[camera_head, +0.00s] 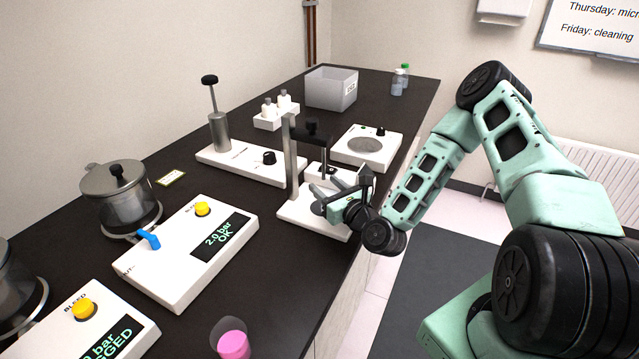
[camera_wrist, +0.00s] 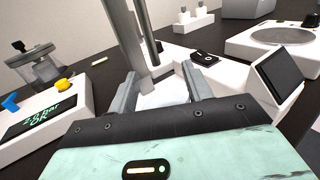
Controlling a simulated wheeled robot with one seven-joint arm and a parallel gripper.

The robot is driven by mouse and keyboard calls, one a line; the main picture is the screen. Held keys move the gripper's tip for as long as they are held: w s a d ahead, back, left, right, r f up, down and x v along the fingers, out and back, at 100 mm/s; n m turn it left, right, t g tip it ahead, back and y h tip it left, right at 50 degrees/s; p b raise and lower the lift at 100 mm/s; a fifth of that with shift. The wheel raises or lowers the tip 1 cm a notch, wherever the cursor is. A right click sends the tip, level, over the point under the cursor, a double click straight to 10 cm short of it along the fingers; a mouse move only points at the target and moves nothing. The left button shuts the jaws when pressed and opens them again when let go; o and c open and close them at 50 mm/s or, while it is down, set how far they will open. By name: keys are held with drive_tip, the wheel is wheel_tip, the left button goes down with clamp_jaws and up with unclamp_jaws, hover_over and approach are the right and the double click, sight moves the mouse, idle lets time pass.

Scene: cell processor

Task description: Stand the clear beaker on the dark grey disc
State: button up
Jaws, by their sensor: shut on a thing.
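My gripper (camera_head: 343,192) is beside the white stand at the bench's front edge. In the wrist view its two fingers (camera_wrist: 160,90) stand apart with a pale, see-through shape between them. This appears to be the clear beaker (camera_wrist: 163,93); its outline is faint and its lower part is hidden by the gripper body. In the head view the held thing is too small to make out. The dark grey disc (camera_head: 365,145) is on top of a white device behind my gripper, with nothing on it. It also shows in the wrist view (camera_wrist: 275,37).
The white stand (camera_head: 302,212) has an upright metal post close to my gripper. A small dark screen (camera_wrist: 282,75) is right of the fingers. A cup with pink contents (camera_head: 232,344) is at the near bench edge. A grey bin (camera_head: 331,88) and bottles (camera_head: 398,82) stand farther back.

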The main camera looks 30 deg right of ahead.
sight(325, 191)
drive_tip(key=w, duration=0.1)
drive_tip(key=w+p, duration=0.1)
drive_tip(key=w, duration=0.1)
drive_tip(key=shift+a+r, duration=0.15)
drive_tip(key=shift+r, duration=0.05)
drive_tip(key=shift+w+f+p, duration=0.3)
drive_tip(key=shift+f+p, duration=0.05)
drive_tip(key=shift+f, duration=0.6)
drive_tip(key=o, duration=1.4)
drive_tip(key=shift+f, duration=0.15)
